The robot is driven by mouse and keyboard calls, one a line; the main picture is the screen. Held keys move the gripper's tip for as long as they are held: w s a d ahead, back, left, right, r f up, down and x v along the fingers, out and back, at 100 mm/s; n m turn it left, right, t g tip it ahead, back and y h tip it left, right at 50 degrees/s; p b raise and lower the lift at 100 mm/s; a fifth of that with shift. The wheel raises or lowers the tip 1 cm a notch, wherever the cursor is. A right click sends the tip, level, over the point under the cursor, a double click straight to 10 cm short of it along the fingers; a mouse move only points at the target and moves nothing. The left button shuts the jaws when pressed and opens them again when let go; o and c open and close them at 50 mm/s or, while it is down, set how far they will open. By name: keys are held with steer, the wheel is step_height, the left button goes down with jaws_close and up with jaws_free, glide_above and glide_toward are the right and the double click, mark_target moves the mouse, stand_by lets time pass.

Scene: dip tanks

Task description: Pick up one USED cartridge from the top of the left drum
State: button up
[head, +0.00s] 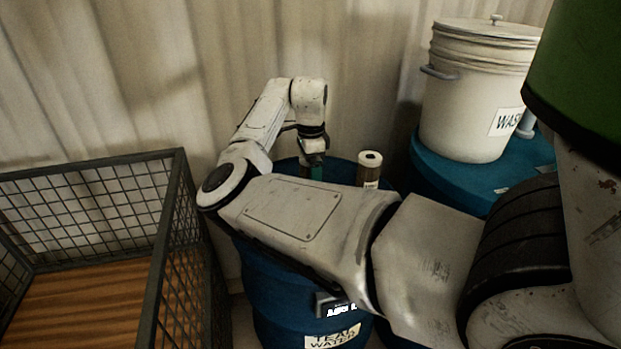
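The left drum (262,290) is blue and stands in the middle, with a label ending in "WATER" on its front. My arm crosses in front of it and hides much of its top. One cartridge (369,168), brown with a pale end cap and a dark hole, stands upright on the drum top, right of my gripper. My gripper (312,172) points down over the drum top, left of that cartridge and apart from it. Its fingertips are small and partly hidden behind my forearm, so I cannot tell whether they hold anything.
A wire-mesh crate (165,240) with a wooden floor stands at the left, close to the drum. A second blue drum (460,192) at the right bears a lidded cream bucket (462,110) marked "WAS…". A corrugated wall (150,80) runs behind.

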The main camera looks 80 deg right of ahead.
steer(key=shift+f, duration=0.5)
steer(key=c, duration=1.3)
